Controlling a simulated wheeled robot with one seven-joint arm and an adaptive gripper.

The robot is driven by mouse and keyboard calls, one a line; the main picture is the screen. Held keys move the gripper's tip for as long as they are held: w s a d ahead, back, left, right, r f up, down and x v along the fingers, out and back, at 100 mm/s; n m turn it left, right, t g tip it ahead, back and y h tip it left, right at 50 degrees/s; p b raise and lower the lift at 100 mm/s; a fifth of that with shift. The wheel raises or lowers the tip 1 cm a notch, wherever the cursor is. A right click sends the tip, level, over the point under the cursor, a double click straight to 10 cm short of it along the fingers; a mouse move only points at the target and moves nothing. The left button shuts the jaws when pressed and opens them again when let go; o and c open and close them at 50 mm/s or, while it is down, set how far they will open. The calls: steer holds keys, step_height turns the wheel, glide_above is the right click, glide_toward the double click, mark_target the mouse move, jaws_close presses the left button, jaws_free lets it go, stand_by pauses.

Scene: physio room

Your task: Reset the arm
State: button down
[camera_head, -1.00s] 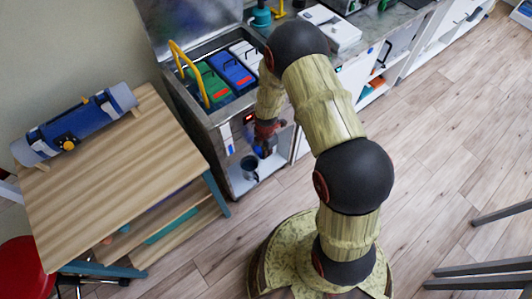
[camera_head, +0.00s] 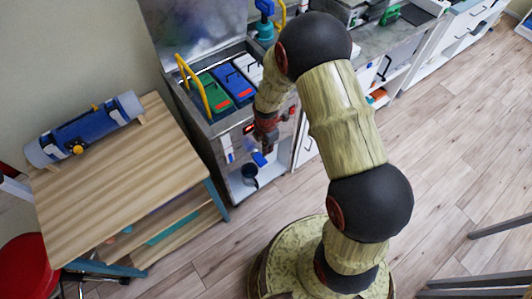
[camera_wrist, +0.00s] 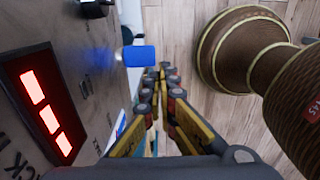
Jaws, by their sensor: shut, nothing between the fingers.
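My arm reaches from my base up and over toward the metal cabinet, and bends down at its front. My gripper (camera_head: 267,146) hangs pointing down beside the cabinet front (camera_head: 225,160), clear of the table. In the wrist view its yellow-and-black fingers (camera_wrist: 160,75) come together at the tips with nothing between them. A blue handle-like piece (camera_wrist: 139,56) lies just past the fingertips, to their left; it also shows below the gripper in the head view (camera_head: 259,159). I cannot tell if they touch.
The cabinet's open top holds a green pack (camera_head: 214,93) and a blue pack (camera_head: 234,84), with a yellow handle (camera_head: 193,84) beside them. A wooden table (camera_head: 120,190) stands left, bearing a blue roll (camera_head: 85,130). Floor at right is mostly clear.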

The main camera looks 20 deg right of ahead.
steer(key=shift+r, duration=0.7)
steer(key=s+r+m+g, duration=0.2)
steer(key=s+r+m, duration=0.3)
steer(key=s+m, duration=0.45)
steer(key=s+r+m+t, duration=0.2)
steer(key=s+r+m, duration=0.1)
steer(key=r, duration=0.9)
steer(key=s+d+r+m+t, duration=0.1)
steer(key=s+r+m+t, duration=0.2)
steer(key=r, duration=0.8)
steer(key=s+r+m+t, duration=0.2)
steer(key=s+r+m, duration=0.3)
steer(key=r, duration=0.7)
steer(key=shift+s+d+r+m+t, duration=0.25)
steer(key=shift+r+m+t, duration=0.1)
steer(key=shift+m, duration=0.2)
